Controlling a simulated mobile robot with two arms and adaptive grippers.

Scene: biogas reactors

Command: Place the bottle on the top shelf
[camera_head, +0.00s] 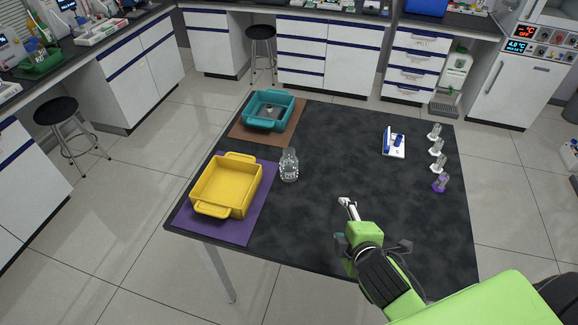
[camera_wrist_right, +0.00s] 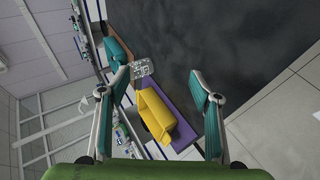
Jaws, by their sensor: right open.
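A clear glass bottle (camera_head: 289,166) stands upright on the black table (camera_head: 330,130), just right of the purple mat. In the right wrist view the bottle (camera_wrist_right: 143,68) shows near the left finger, beside the yellow tray. My right gripper (camera_head: 346,222) is over the front part of the table, to the right of the bottle and nearer me. In the right wrist view my right gripper (camera_wrist_right: 163,88) has its two fingers wide apart with nothing held. My left gripper is not in view. I cannot make out a shelf in these views.
A yellow tray (camera_head: 226,188) sits on a purple mat (camera_head: 258,213); a teal tray (camera_head: 288,99) sits on a brown mat (camera_head: 286,139). A white-and-blue device (camera_head: 395,153) and several small flasks (camera_head: 438,148) stand at right. The table's middle is clear.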

